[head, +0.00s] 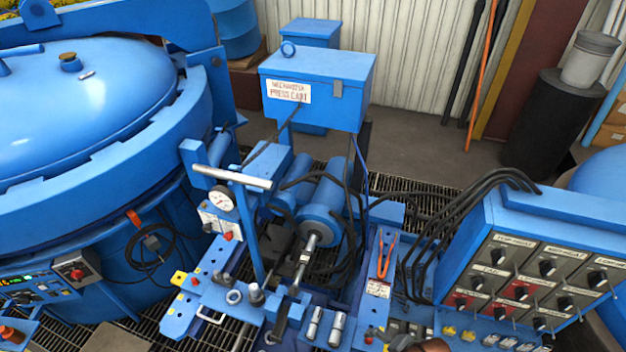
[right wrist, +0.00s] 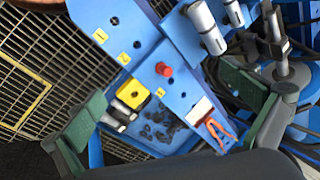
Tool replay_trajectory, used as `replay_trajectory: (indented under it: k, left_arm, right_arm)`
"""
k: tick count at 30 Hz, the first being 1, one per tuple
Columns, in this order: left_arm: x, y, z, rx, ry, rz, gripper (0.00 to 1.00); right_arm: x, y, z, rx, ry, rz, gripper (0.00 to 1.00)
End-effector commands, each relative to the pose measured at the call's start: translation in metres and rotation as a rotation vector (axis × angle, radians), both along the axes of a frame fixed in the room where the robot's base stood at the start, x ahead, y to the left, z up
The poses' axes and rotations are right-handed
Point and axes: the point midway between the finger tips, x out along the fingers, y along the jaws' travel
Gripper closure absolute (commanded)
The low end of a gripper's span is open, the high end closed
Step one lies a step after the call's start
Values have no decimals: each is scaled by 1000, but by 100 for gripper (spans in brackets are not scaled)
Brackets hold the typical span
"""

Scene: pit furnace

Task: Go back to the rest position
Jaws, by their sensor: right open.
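My right gripper (right wrist: 165,88) shows in the right wrist view with its two green-padded fingers spread wide. It is open, and nothing is between the pads. Past the fingers is a blue panel of the cart with numbered holes, a red knob (right wrist: 164,69), a yellow block (right wrist: 132,93) and small dark loose parts (right wrist: 165,126). I cannot tell how far above the panel the fingers are. My left gripper is not in view. The right gripper cannot be made out in the head view.
A blue press cart (head: 318,90) stands mid-view with a gauge (head: 221,199), handle bar (head: 232,177) and cylinder (head: 322,215). A large blue furnace (head: 85,95) is at left. A switch box (head: 530,265) with cables is at right. Orange-handled pliers (head: 386,255) lie on the cart.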

Motion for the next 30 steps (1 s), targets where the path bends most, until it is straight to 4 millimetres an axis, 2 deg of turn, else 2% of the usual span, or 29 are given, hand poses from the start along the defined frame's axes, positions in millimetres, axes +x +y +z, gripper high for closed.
replay_trajectory:
  k: [1,3,9,22,30]
  left_arm:
    - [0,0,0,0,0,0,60]
    - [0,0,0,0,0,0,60]
    - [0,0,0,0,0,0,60]
    - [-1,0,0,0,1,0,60]
    - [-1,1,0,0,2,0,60]
  right_arm:
    - [-16,-15,5,-66,-26,73,0]
    - [-34,-35,12,-158,-53,175,0]
    - [-69,-74,30,-340,-83,385,0]
    - [-127,-128,63,-589,-54,692,0]
    - [-112,-124,-3,-565,-38,701,0]
